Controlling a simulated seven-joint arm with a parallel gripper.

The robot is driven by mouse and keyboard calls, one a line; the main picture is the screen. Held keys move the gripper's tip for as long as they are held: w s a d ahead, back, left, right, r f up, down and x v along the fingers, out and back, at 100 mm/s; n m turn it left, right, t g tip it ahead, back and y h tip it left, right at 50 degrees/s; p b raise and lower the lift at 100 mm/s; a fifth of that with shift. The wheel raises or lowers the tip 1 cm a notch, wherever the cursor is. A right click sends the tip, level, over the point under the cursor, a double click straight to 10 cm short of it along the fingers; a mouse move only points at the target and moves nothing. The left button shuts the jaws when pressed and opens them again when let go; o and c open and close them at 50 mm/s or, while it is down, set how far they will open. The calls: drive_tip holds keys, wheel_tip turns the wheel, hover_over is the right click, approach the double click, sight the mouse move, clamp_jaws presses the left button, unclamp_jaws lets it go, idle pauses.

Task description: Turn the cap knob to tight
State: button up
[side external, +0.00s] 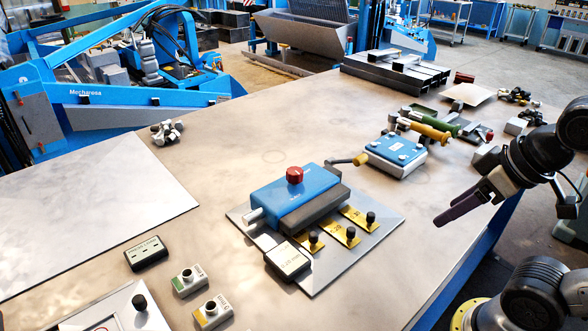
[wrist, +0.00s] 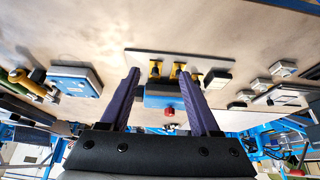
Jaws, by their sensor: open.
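A blue box (side external: 292,197) with a red round knob (side external: 294,175) on top stands on a grey plate (side external: 375,228) at mid table; this red knob may be the cap knob, but no readable mark confirms it. In the wrist view the red knob (wrist: 169,112) shows between my fingers, farther off. Several small black knobs on yellow labels (side external: 351,233) line the plate's right side. Another black knob (side external: 139,302) stands on a panel at the lower left. My gripper (side external: 455,210) is open and empty, above the table's right side, well apart from the box. Its purple fingers (wrist: 162,80) are spread.
A blue-topped unit with a handle (side external: 398,152) and a green and yellow tool (side external: 425,128) lie behind the plate. Small button boxes (side external: 190,281) and a dark labelled box (side external: 146,252) stand at the front left. The table (side external: 385,285) is bare right of the plate.

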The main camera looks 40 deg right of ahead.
drive_tip(key=shift+o, duration=0.8)
drive_tip(key=shift+s+f, duration=0.1)
drive_tip(key=w+a+r+n+g, duration=0.25)
drive_tip(key=w+r+n, duration=0.65)
drive_tip(key=w+r, duration=0.7)
drive_tip(key=n+g, duration=0.2)
drive_tip(key=g, duration=0.1)
hover_over(295, 170)
wheel_tip(295, 170, down, 8)
wheel_tip(295, 170, down, 14)
drive_tip(key=shift+r, duration=0.1)
clamp_jaws()
